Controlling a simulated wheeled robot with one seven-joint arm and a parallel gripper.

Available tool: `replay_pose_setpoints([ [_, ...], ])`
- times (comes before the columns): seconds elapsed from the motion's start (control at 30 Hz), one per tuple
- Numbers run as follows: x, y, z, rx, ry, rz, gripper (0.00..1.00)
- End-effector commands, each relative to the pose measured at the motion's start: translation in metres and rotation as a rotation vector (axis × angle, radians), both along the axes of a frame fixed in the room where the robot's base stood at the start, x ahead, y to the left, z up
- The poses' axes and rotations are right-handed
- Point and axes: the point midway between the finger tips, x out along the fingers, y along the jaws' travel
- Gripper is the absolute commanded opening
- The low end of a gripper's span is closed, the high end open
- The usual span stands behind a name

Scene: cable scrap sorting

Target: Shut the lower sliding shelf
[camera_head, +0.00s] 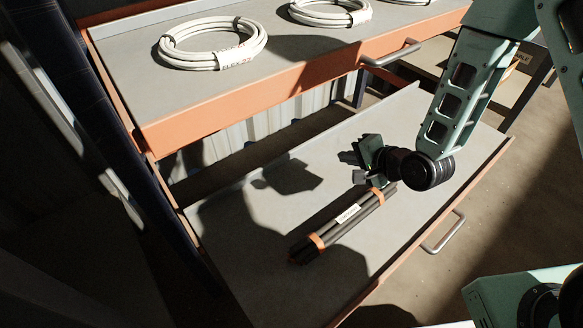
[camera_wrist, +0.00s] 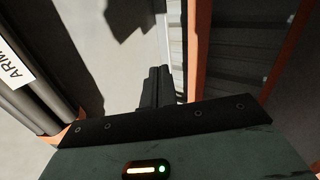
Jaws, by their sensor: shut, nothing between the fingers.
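The lower sliding shelf (camera_head: 235,213) is pulled out below the upper one, with a grey surface and an orange front edge. Its metal handle (camera_head: 443,233) is on the front edge at the right. A bundle of dark cables (camera_head: 343,226) with orange bands and a white label lies on this shelf; it also shows at the left of the wrist view (camera_wrist: 38,85). My gripper (camera_head: 350,157) is above the lower shelf, beyond the bundle, away from the handle. Its fingers are together and empty; they show in the wrist view (camera_wrist: 158,84).
The upper shelf (camera_head: 120,60) also stands out, with coiled white cables (camera_head: 213,43) on it and a handle (camera_head: 390,53) on its orange front. A dark post (camera_head: 85,100) stands at the left. Floor (camera_head: 490,215) shows in front of the lower shelf.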

Motion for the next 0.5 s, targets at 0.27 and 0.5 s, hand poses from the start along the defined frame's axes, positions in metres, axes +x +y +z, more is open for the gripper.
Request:
replay_pose_setpoints([
  [0.27,0.006,-0.007,-0.036,0.101,-0.008,-0.069,0.00],
  [0.5,0.030,0.010,-0.054,0.100,-0.012,-0.064,0.00],
])
